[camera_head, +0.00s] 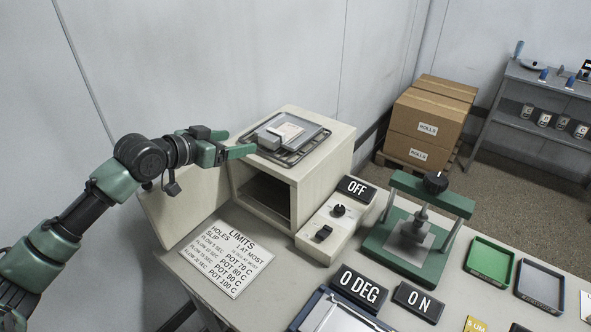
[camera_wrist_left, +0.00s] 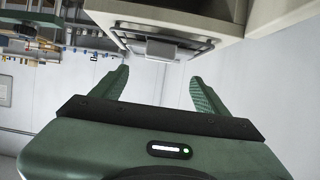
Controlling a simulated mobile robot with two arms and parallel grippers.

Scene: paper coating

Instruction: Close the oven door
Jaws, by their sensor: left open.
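The beige oven (camera_head: 321,170) stands on the table, its dark cavity (camera_head: 266,195) exposed at the front. The oven door (camera_head: 182,207) is a beige panel standing open to the left of the cavity. My left gripper (camera_head: 236,144) is above the door, near the oven's upper left edge. Its two green fingers are apart with nothing between them, as the left wrist view (camera_wrist_left: 158,77) also shows. In that view the oven (camera_wrist_left: 262,14) is at the top, beyond the fingertips. My right gripper is not in view.
A rack with a grey tray (camera_head: 292,131) lies on top of the oven, close to my left fingers. A limits sheet (camera_head: 226,257) lies before the cavity. The OFF control box (camera_head: 330,227) and a green press (camera_head: 404,247) stand to the right.

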